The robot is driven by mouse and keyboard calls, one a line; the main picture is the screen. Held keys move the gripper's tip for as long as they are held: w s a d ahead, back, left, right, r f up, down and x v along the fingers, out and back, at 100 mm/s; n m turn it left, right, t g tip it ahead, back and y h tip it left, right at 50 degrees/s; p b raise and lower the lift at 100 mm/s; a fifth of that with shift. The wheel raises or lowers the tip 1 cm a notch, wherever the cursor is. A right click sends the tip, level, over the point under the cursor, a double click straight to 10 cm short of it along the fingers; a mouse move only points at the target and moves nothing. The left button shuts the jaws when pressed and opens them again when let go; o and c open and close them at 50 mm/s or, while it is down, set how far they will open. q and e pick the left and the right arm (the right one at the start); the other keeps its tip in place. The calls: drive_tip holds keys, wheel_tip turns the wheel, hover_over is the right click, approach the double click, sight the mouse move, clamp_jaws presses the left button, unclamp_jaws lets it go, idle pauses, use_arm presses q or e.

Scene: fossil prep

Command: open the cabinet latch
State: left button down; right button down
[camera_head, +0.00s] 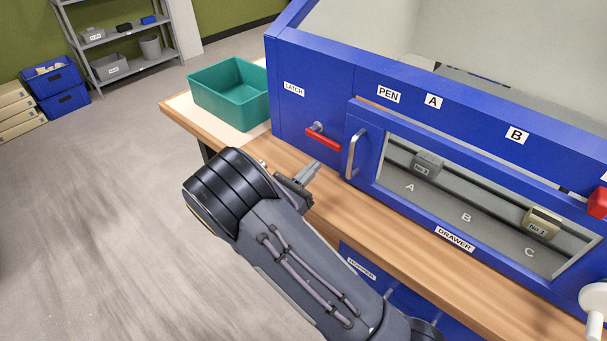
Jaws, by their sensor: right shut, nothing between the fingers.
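The blue cabinet (316,80) stands on the wooden bench, with a "LATCH" label on its left front panel. Below the label is the latch, a red handle (322,139) on a grey pivot, lying roughly level and tilted slightly down to the right. To its right is a door with a metal pull handle (355,154) and a window; the door looks closed. My right gripper (312,170) is shut and empty, just below and in front of the red handle, apart from it as far as I can tell. My left gripper is out of view.
A green bin (229,92) stands on the bench's left end. Behind the window sit a grey block (428,163) and a tan block (542,223). A red part (598,203) and a white knob (594,298) are at the right edge. Open floor lies left.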

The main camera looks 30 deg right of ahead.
drive_tip(key=p+x, duration=0.1)
drive_tip(key=x, duration=0.4)
drive_tip(key=shift+r, duration=0.1)
idle(0.3)
drive_tip(key=shift+s+r+n+p, duration=0.1)
drive_tip(key=shift+r+n+p, duration=0.05)
drive_tip(key=shift+n+p, duration=0.3)
